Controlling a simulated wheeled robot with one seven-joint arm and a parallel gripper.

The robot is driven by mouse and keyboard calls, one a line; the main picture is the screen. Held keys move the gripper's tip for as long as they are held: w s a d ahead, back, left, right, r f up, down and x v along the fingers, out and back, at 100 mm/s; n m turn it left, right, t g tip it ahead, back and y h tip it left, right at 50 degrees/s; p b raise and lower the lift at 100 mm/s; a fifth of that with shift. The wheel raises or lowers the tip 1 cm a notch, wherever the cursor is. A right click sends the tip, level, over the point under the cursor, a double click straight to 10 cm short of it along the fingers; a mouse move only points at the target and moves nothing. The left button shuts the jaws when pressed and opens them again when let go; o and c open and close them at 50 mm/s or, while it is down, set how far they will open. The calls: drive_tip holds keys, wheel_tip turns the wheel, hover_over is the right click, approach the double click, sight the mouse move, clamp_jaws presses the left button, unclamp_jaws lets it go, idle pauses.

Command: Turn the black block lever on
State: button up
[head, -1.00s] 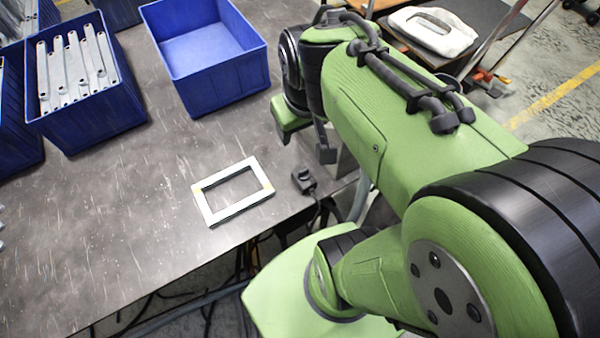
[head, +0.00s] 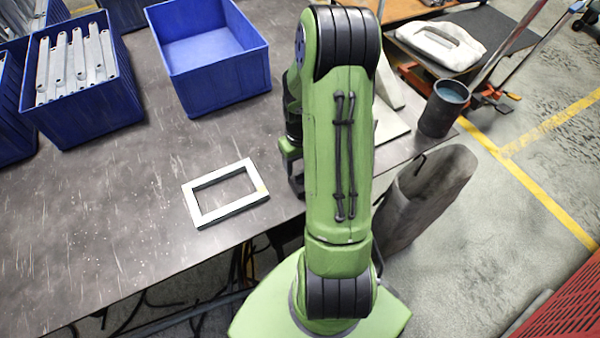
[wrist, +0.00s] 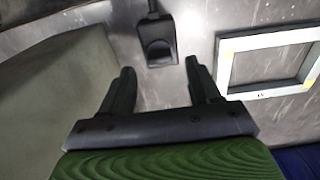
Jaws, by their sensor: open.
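The black block lever (wrist: 157,42) shows in the wrist view at the top centre, a small dark block on the grey metal table with a thin stem rising toward the top edge. My gripper (wrist: 160,78) is open and empty in the wrist view, its two dark fingers apart. The block appears just beyond the fingertips, roughly in line with the gap between them; I see no contact. In the head view my gripper (head: 296,180) is partly hidden behind my green arm near the table's edge, and the block is hidden there.
A pale rectangular frame (head: 191,204) lies on the table left of my arm. A blue empty bin (head: 222,88) and a blue bin (head: 92,122) of metal brackets stand farther back. A dark cup (head: 440,115) stands right of my arm. The table's front left is clear.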

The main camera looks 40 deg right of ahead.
sight(300, 172)
wheel_tip(300, 172, down, 4)
drive_tip(key=shift+r+b, duration=0.25)
drive_tip(key=shift+b, duration=0.05)
drive_tip(key=shift+c, duration=0.2)
drive_tip(key=c, duration=1)
